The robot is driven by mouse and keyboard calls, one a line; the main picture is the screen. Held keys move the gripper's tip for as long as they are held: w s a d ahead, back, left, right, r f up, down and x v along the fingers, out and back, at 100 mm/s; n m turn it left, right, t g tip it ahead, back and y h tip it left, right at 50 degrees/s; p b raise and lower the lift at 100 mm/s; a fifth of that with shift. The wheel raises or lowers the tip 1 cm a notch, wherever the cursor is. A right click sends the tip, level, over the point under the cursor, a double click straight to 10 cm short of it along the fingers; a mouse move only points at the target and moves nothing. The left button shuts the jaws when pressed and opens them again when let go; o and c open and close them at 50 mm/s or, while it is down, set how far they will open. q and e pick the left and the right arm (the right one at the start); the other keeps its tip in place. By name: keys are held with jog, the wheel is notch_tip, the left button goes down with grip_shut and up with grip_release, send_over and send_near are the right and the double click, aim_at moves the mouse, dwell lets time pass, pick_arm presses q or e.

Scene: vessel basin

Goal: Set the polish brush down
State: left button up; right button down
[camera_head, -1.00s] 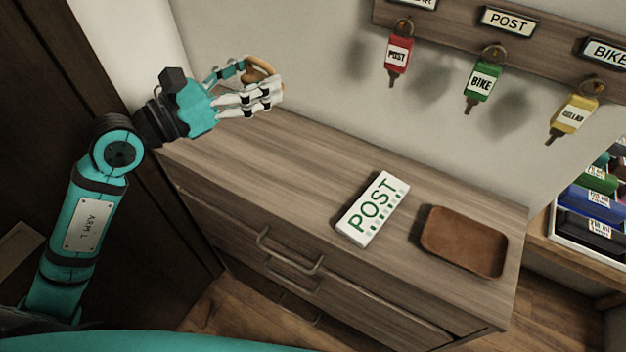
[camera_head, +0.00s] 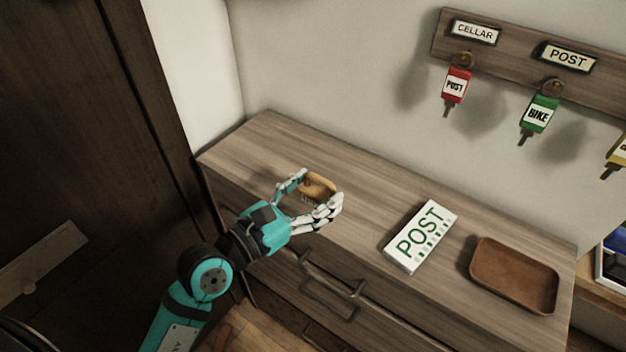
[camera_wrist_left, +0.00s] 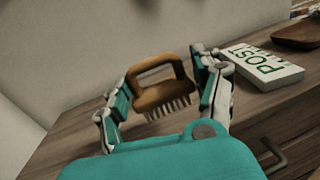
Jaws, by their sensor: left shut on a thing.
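The polish brush (camera_head: 319,184) has a tan wooden body with a loop handle and a row of bristles. My left gripper (camera_head: 318,195) is shut on it, over the left part of the wooden dresser top (camera_head: 375,187). In the left wrist view the brush (camera_wrist_left: 160,90) sits between the fingers of my left gripper (camera_wrist_left: 165,98), bristles pointing down. The bristles look close to the dresser top, but I cannot tell whether they touch it. My right gripper is in no view.
A white POST box (camera_head: 420,237) lies right of my left gripper on the dresser, with a brown tray (camera_head: 514,275) farther right. The dresser top is clear at the back left. A rack (camera_head: 510,50) with red, green and yellow tagged keys hangs on the wall.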

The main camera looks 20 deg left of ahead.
pick_arm(q)
jog(key=w+a, duration=0.1)
jog(key=w, duration=0.1)
jog(key=w+a, duration=0.1)
jog(key=w, duration=0.1)
jog(key=w+a, duration=0.1)
jog(key=shift+w+f, duration=0.3)
jog(key=shift+w, duration=0.1)
jog(key=shift+w+a, duration=0.35)
jog(key=shift+w, duration=0.2)
notch_tip(320, 180, down, 3)
jog(key=shift+s+f, duration=0.1)
jog(key=shift+s, duration=0.05)
jog(key=shift+f, duration=0.2)
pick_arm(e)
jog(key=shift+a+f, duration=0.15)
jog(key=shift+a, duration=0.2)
pick_arm(q)
jog(key=shift+d, duration=0.1)
jog(key=shift+f+b, duration=0.1)
jog(key=shift+b, duration=0.25)
jog(key=o, duration=1)
jog(key=shift+o, duration=0.2)
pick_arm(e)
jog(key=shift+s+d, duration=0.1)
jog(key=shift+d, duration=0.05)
